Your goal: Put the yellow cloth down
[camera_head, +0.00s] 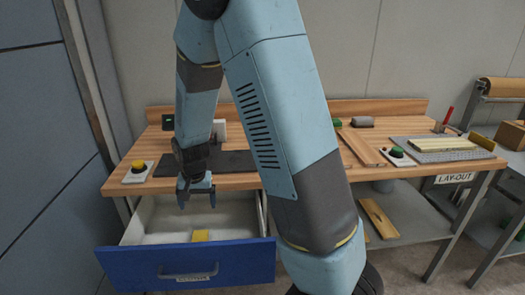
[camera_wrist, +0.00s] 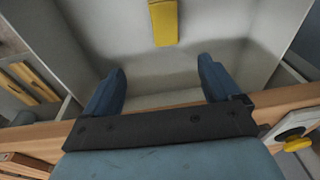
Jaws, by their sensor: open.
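The yellow cloth (camera_head: 201,236) is a small folded block lying inside the open drawer (camera_head: 235,262), near its blue front. It also shows in the wrist view (camera_wrist: 164,22) at the top, on the pale drawer floor, beyond my fingertips. My gripper (camera_head: 196,203) hangs over the drawer just in front of the bench edge. Its fingers (camera_wrist: 162,70) are wide apart with nothing between them, and the cloth is clear of them.
The wooden bench (camera_head: 235,180) stands behind the drawer. My arm hides the bench middle.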

